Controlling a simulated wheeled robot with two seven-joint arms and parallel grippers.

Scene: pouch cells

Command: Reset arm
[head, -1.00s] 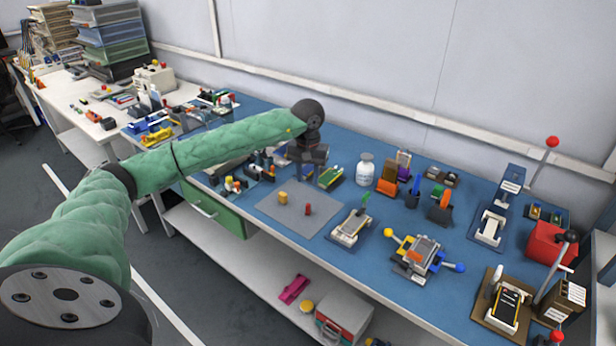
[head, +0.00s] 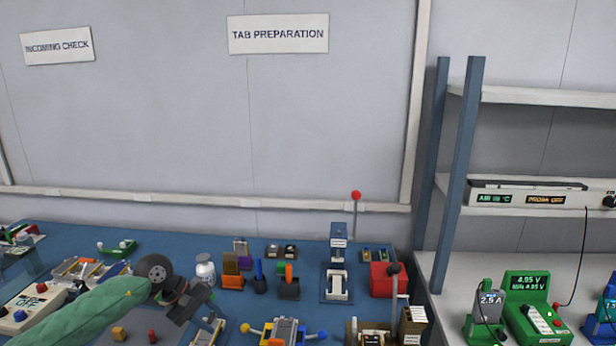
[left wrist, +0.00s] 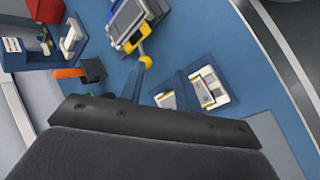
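My left arm comes in from the lower left in the head view, in a green padded sleeve. Its dark left gripper (head: 194,303) is over the near part of the blue bench, left of the yellow-and-blue-knobbed fixture (head: 284,331). The fingertips are too small and dark there to tell open from shut. In the left wrist view a dark gripper body fills the bottom and hides what lies behind it; the fixture (left wrist: 128,20) with its yellow knob shows above, apart from it. No held object is seen. My right gripper is not in view.
The blue bench (head: 190,243) holds a white bottle (head: 205,270), a lever press (head: 337,282), a red block (head: 381,280) and several small stands. A blue-posted shelf (head: 458,180) stands right, with a green meter (head: 538,318) below.

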